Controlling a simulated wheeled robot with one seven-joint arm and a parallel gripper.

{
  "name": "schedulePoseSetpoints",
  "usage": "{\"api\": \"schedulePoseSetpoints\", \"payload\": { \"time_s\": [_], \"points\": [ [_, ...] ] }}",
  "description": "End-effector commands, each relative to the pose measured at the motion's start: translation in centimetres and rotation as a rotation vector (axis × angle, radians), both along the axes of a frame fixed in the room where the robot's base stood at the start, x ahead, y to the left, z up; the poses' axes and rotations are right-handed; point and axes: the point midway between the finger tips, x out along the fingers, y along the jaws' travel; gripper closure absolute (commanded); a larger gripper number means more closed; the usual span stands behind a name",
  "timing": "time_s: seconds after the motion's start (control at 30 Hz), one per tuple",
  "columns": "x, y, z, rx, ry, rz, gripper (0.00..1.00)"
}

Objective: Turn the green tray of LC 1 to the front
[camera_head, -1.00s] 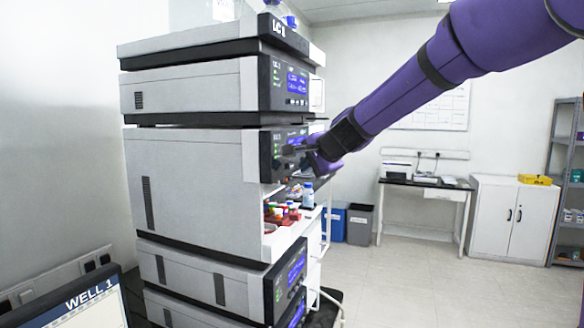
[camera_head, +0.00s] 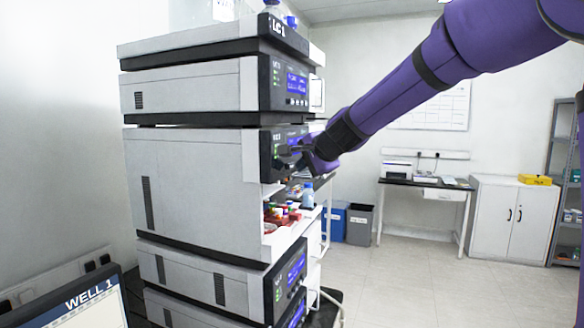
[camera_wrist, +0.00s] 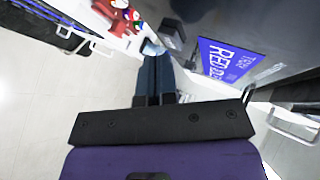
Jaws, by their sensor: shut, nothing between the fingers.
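The LC 1 stack (camera_head: 190,180) stands at the left in the head view. Its tall module has a dark front panel (camera_head: 267,155) with a small blue screen. In the wrist view this screen (camera_wrist: 228,60) shows the word RED, and a dark square button (camera_wrist: 172,35) is beside it. My gripper (camera_head: 287,161) is at the front of this panel, shut and empty. In the wrist view its closed fingers (camera_wrist: 154,68) point towards the button area; contact cannot be told. Red items (camera_head: 280,214) with coloured caps sit in the opening below. I cannot make out a green tray.
A blue-capped bottle (camera_head: 308,194) stands by the opening, under my gripper.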

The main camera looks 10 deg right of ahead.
Motion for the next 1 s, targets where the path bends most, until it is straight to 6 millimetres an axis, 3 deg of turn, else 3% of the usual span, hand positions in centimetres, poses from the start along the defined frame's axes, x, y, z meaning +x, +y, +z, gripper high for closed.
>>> {"api": "schedulePoseSetpoints", "payload": {
  "time_s": [1.0],
  "points": [
    [0.49, 0.68, 0.02, 0.0, 0.0, 0.001, 1.0]
  ]
}}
